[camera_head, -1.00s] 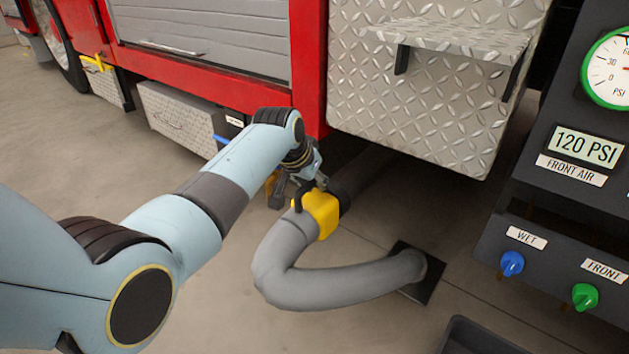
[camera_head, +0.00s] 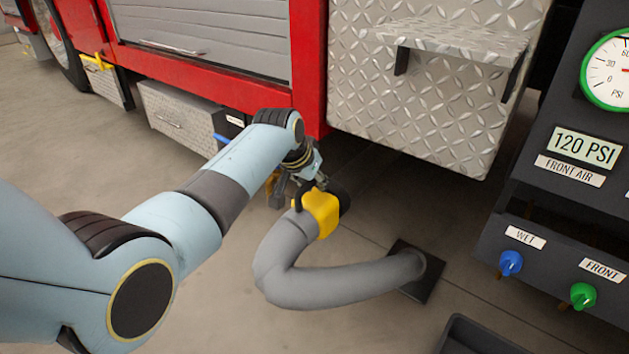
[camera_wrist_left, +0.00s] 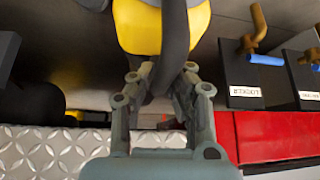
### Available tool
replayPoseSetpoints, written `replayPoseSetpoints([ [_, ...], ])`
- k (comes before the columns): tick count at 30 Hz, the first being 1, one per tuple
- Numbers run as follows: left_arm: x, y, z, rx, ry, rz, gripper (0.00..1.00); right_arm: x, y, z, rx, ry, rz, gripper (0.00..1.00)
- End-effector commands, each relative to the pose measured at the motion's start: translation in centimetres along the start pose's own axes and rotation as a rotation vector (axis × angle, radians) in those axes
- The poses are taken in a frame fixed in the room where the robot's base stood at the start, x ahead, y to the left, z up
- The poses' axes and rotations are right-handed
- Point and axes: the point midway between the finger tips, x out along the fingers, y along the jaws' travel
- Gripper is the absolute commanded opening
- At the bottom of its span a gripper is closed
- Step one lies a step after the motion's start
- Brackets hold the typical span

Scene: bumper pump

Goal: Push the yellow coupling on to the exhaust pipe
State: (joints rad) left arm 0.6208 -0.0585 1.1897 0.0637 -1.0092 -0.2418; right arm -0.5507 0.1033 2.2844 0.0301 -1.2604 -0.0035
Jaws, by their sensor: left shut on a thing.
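The yellow coupling (camera_head: 321,213) sits on the end of a thick grey hose (camera_head: 285,250), below the truck's edge. A dark pipe end (camera_head: 343,198), which looks like the exhaust pipe, shows right behind it. I cannot tell whether the coupling is around it or only against it. My left gripper (camera_head: 305,191) is at the coupling's upper side. In the left wrist view the gripper (camera_wrist_left: 161,82) is shut on the coupling's dark handle (camera_wrist_left: 175,40), with the yellow body (camera_wrist_left: 137,27) beyond. My right gripper is not in view.
The hose bends round to a dark floor plate (camera_head: 423,284). A diamond-plate step (camera_head: 455,38) overhangs at the upper right. A gauge panel (camera_head: 555,228) with blue and green knobs stands at the right. Labelled blocks with brass valves (camera_wrist_left: 255,42) show in the wrist view.

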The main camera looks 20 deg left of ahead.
Motion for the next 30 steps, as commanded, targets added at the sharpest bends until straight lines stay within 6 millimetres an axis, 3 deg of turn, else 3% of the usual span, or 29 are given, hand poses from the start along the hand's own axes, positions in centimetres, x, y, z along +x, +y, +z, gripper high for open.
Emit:
replayPoseSetpoints([
  [24, 0.35, 0.1, -1.02, 0.0, 0.006, 0.0, 0.0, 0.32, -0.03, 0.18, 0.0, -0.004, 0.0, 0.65],
  [25, 0.35, 0.11, -1.05, 0.0, 0.007, 0.0, 0.14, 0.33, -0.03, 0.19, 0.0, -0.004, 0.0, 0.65],
  [30, 0.37, 0.12, -0.94, 0.0, 0.005, 0.0, 0.36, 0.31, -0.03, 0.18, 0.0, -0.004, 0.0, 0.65],
])
